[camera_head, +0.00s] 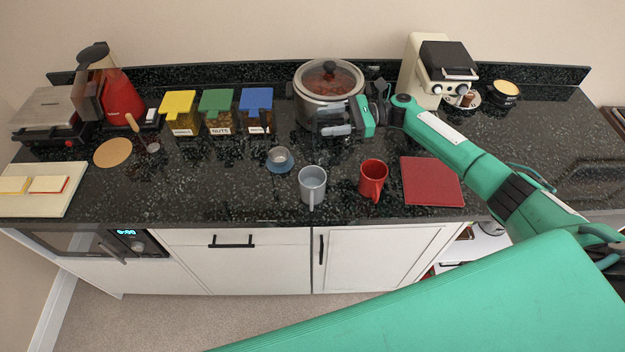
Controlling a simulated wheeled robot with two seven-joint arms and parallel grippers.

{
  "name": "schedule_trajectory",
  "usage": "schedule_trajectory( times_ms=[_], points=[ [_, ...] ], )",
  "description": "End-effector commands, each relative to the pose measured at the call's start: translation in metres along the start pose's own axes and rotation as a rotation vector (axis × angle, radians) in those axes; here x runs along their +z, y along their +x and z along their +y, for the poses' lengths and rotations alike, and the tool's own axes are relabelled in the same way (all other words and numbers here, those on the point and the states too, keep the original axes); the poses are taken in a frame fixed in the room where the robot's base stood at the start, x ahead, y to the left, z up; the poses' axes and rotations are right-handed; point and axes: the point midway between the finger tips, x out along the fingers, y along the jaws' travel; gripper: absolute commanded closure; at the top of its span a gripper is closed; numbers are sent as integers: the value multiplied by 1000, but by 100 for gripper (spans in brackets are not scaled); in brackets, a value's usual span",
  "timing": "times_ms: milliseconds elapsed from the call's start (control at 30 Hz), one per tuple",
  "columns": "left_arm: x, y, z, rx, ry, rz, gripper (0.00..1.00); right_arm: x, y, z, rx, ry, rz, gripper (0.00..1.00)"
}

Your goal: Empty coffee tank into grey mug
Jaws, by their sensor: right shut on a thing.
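The grey mug (312,187) stands upright on the dark counter near its front edge, its handle toward me. My right gripper (338,130) reaches in from the right and is above the counter, in front of the slow cooker. It is shut on a small greyish thing, apparently the coffee tank, largely hidden by the fingers and hard to tell from the cooker behind. The gripper is behind the grey mug and apart from it. The cream coffee machine (416,75) stands at the back right. My left gripper is not in view.
A red mug (372,180) stands right of the grey mug, beside a red board (430,182). A small glass cup (280,158) is to the left. The slow cooker (325,95) and several lidded containers (218,112) line the back. The counter's front left-centre (200,190) is clear.

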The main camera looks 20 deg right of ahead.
Motion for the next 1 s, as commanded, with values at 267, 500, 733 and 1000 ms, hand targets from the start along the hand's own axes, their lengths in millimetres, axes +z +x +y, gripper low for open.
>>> schedule_trajectory(
  times_ms=[267, 500, 733, 1000],
  points=[
    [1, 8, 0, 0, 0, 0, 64, -2, -3, -8, 1, 93, -41, 93],
    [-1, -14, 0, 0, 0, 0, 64, 28, -5, -12, 1, 100, -45, 93],
    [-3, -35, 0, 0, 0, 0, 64, 57, -6, -15, 1, 99, -43, 93],
    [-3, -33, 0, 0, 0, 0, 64, 56, -6, -15, 1, 99, -42, 93]
  ],
)
